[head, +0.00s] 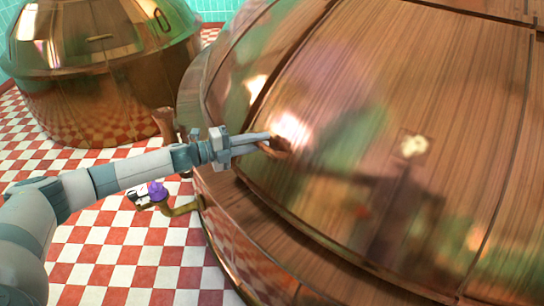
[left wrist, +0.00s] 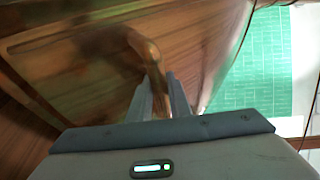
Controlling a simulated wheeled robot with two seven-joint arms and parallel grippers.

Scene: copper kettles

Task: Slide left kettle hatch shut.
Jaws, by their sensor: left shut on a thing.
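A large copper kettle (head: 215,187) with a domed, brushed-copper top fills the right of the head view. Its broad curved hatch panel (head: 340,75) faces me, bordered by dark seams. My left gripper (head: 268,143) reaches in from the left and is shut on the hatch handle (head: 284,148), a small copper grip near the panel's left edge. In the left wrist view the handle (left wrist: 148,52) bends down between the two grey fingers (left wrist: 162,98); the fingers hide its lower end. How far the hatch is open cannot be told. My right gripper is not in view.
A second copper kettle (head: 95,75) with a small handle on its dome stands at the upper left. Small items, one purple (head: 157,190), are near the big kettle's base. Red-and-white checkered floor (head: 130,260) lies open at the lower left.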

